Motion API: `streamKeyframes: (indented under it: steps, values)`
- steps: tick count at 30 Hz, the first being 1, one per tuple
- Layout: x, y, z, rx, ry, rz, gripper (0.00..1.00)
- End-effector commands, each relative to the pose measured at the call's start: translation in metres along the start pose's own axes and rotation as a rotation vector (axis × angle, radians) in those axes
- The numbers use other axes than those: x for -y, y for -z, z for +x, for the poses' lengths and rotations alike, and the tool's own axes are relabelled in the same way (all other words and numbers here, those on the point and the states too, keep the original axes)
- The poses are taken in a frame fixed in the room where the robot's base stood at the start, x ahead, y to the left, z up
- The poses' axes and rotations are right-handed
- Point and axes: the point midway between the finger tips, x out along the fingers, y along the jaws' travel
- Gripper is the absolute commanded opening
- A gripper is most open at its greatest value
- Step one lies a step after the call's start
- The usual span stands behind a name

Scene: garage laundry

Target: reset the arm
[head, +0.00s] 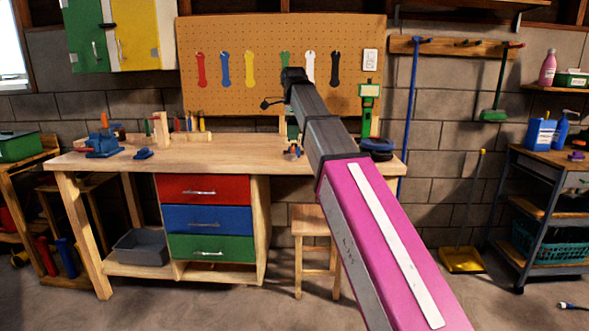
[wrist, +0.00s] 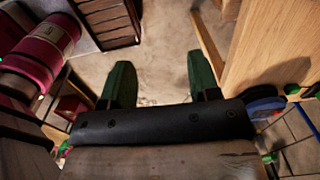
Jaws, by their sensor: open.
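My arm (head: 375,235), magenta with dark grey links, reaches from the lower right of the head view up over the workbench (head: 225,152). Its far end stands in front of the pegboard. I cannot clearly make out the gripper in the head view. In the wrist view my gripper (wrist: 161,75) shows two dark green fingers set wide apart. Only bare concrete floor shows between them, and they hold nothing. A magenta part of my own arm shows at the left of the wrist view.
The bench has red, blue and green drawers (head: 210,220) below and a blue vise (head: 102,143) on top. A wooden stool (head: 311,222) stands under its right side. A pegboard (head: 225,95) hangs behind. A shelf cart (head: 545,205) stands right. A wooden panel (wrist: 268,45) is close to the right finger.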

Motion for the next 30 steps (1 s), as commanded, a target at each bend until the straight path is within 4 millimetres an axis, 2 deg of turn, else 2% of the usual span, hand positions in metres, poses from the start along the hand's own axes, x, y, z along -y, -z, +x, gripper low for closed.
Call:
streamKeyframes:
  steps: [11, 17, 20, 23, 30]
  values:
    - [0.002, 0.014, 0.045, -0.001, -0.002, -0.103, 0.56]
    - [0.001, 0.026, 0.085, -0.001, -0.004, -0.198, 0.56]
    - [-0.001, 0.035, 0.11, -0.002, -0.005, -0.261, 0.56]
    - [-0.005, 0.047, 0.146, -0.002, -0.008, -0.348, 0.56]
    - [-0.023, 0.082, 0.24, -0.001, -0.01, -0.603, 0.56]
